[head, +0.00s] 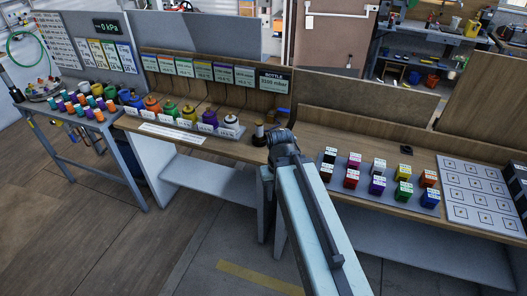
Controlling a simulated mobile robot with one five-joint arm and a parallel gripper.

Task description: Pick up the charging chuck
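A small upright piece with a pale brass-coloured top and dark base (259,134) stands on the wooden bench, below the sign reading BOTTLE 3100 mbar. It may be the charging chuck, but it is too small to be sure. My gripper (280,134) is at the far end of my arm, just right of this piece. A narrow gap seems to separate them in the picture, but I cannot tell the depth. The fingers are small and dark, and I cannot make out whether they are open or shut.
A side table (75,118) holds many coloured cylinders. Right of my arm, coloured blocks (377,186) stand on a grey tray beside a marked white board (476,193). A low wooden panel backs the bench.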

